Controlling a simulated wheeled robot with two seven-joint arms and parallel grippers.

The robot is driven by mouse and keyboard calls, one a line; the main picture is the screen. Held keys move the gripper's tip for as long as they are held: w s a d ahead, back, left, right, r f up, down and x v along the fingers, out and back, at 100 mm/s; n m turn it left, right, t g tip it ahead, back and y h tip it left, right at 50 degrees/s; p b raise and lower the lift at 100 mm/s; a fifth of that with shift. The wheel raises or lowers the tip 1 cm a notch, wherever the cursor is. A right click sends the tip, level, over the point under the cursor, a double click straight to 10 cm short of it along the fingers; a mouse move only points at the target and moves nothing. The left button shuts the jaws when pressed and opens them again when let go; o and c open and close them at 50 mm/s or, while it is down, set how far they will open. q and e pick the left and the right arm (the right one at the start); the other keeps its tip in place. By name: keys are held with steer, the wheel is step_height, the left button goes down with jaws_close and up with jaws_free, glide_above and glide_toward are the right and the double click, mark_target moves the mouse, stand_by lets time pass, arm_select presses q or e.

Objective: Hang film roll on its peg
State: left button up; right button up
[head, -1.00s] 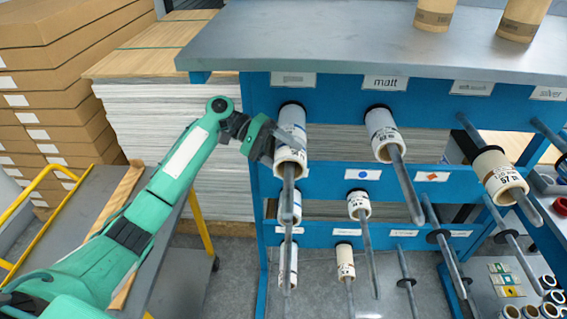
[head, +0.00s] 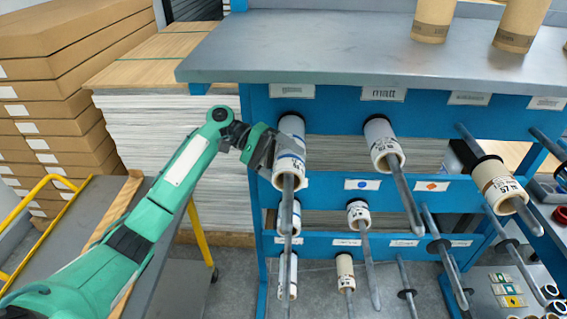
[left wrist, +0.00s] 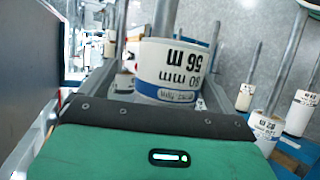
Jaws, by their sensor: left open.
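A white film roll (head: 290,150) with a blue band hangs on the upper-left peg (head: 287,215) of the blue rack, under a small label. My left gripper (head: 268,152) is open at the roll's left side, with its dark fingers close against it. In the left wrist view the roll (left wrist: 170,70), printed "56 m", stands between the spread fingers of my gripper (left wrist: 160,85). Whether a finger touches the roll cannot be told. The finger on the roll's far side is mostly hidden in the head view. My right gripper is out of view.
More rolls hang nearby: one under the "matt" label (head: 384,145), one at the right (head: 500,185), and several on lower pegs. Bare pegs (head: 442,245) stick out toward me. A grey tabletop (head: 330,50) overhangs above. A cart with a yellow rail (head: 30,195) stands left.

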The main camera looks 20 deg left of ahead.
arm_select(q)
steer(key=b+v, duration=0.4)
steer(key=v, duration=0.9)
steer(key=w+f+n+t+y, duration=0.1)
steer(key=w+f+n+t, duration=0.15)
steer(key=f, duration=1.05)
steer(key=w+f+n+t+y, duration=0.1)
steer(key=f+n+t, duration=0.15)
steer(key=f, duration=1.05)
steer(key=s+f+n+y, duration=0.1)
steer(key=s+f+y, duration=0.3)
steer(key=f, duration=1.1)
steer(key=s+f+y, duration=0.2)
steer(key=s+f, duration=0.5)
steer(key=f, duration=0.8)
steer(key=s+f+m+g+y, duration=0.2)
steer(key=s+f+m+y, duration=0.15)
steer(key=s+f, duration=1.85)
steer(key=s+d+f+m+y, duration=0.1)
steer(key=s+d+f+m, duration=0.1)
steer(key=s, duration=1.1)
steer(key=s+d+f+m+y, duration=0.1)
steer(key=s+d+f+m, duration=0.1)
steer(key=s, duration=1.2)
steer(key=shift+d+f+m, duration=0.15)
steer(key=shift+d+m, duration=0.5)
steer(key=shift+d, duration=0.05)
